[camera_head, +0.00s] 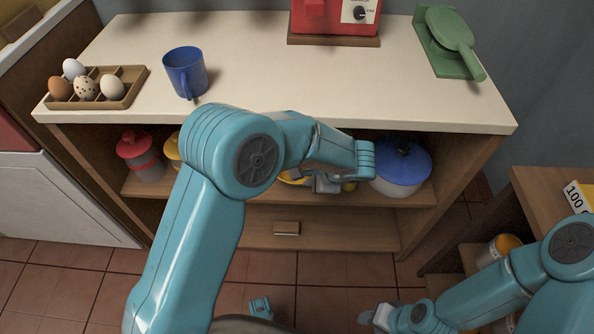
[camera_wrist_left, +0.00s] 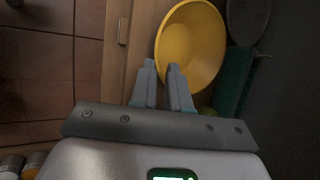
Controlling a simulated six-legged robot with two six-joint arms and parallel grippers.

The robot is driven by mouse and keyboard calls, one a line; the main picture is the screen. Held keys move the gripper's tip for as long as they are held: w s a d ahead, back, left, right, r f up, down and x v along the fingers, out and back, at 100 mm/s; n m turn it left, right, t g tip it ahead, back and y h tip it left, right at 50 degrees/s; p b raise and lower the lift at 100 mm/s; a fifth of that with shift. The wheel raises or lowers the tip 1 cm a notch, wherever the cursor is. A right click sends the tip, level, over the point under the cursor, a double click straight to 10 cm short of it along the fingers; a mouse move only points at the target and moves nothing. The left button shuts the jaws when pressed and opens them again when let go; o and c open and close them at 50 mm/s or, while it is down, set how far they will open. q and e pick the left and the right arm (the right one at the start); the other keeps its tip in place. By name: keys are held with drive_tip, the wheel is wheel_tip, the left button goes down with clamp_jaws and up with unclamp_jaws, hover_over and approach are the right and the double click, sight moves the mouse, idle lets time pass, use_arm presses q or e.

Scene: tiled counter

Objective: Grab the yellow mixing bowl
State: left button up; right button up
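The yellow mixing bowl (camera_wrist_left: 193,42) fills the upper middle of the left wrist view, its inside facing the camera. In the head view only small yellow parts of the bowl (camera_head: 292,178) show on the shelf under the counter, mostly hidden by my left arm. My left gripper (camera_head: 335,182) is at the shelf opening. In the wrist view its two fingers (camera_wrist_left: 162,66) are a little apart, one just outside the bowl's near rim and one over its inside. I cannot tell whether they touch it. My right gripper (camera_head: 378,318) is low, far from the bowl.
A blue-lidded pot (camera_head: 402,168) stands right of my left gripper on the shelf. A red-lidded jar (camera_head: 140,155) is at the shelf's left. The countertop (camera_head: 330,85) close above holds a blue mug (camera_head: 186,72) and an egg tray (camera_head: 125,92). A drawer handle (camera_head: 286,228) is below.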

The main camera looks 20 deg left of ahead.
sight(299, 183)
use_arm(q)
drive_tip(key=x, duration=0.3)
drive_tip(key=shift+f, duration=0.15)
drive_tip(key=b+x, duration=0.2)
drive_tip(key=x, duration=0.3)
drive_tip(key=shift+s+f+b, duration=0.1)
drive_tip(key=shift+f+b, duration=0.05)
drive_tip(key=shift+b, duration=0.15)
drive_tip(key=shift+a, duration=0.1)
clamp_jaws()
